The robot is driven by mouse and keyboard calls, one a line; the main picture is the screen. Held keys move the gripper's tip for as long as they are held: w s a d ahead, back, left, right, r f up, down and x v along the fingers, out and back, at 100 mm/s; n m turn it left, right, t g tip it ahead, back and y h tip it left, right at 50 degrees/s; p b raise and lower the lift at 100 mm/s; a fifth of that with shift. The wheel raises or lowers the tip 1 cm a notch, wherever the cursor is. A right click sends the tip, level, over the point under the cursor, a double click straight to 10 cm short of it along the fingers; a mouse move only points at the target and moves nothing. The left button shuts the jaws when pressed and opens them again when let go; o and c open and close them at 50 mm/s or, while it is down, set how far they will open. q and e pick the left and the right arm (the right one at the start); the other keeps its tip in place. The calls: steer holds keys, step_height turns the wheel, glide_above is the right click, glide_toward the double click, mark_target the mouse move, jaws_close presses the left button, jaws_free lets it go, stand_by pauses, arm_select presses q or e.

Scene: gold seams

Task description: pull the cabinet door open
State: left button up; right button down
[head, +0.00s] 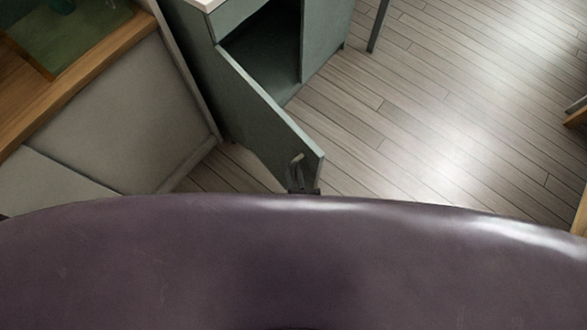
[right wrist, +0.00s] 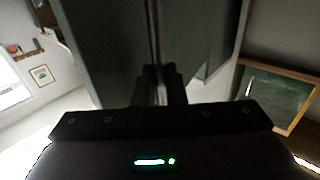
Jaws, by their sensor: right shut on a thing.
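The green-grey cabinet (head: 205,75) stands at the upper middle of the head view. Its door (head: 262,115) is swung well open toward me, and the dark inside shows behind it. A small handle (head: 297,158) sits near the door's free end. My right gripper (head: 302,188) is at this handle, its lower part hidden behind my purple body. In the right wrist view, the fingers of my right gripper (right wrist: 159,88) are shut on the upright handle bar (right wrist: 155,40), close against the door panel (right wrist: 103,45). My left gripper is not in view.
A wooden counter (head: 85,75) with a pale front runs along the left, close to the cabinet. Open wooden floor (head: 430,120) lies to the right of the door. A thin dark leg (head: 378,25) stands at the top, and a wooden edge (head: 577,115) shows at the far right.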

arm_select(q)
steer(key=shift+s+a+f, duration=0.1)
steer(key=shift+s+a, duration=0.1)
arm_select(e)
steer(key=shift+w+a+r, duration=0.2)
steer(key=shift+a+r, duration=0.25)
steer(key=shift+r, duration=0.05)
steer(key=c, duration=1.7)
jaws_free()
steer(key=shift+o, duration=1)
steer(key=shift+f, duration=0.25)
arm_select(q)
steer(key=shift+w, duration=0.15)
arm_select(e)
steer(key=shift+d, duration=0.1)
steer(key=shift+s+d+f, duration=0.1)
steer(key=shift+s, duration=0.05)
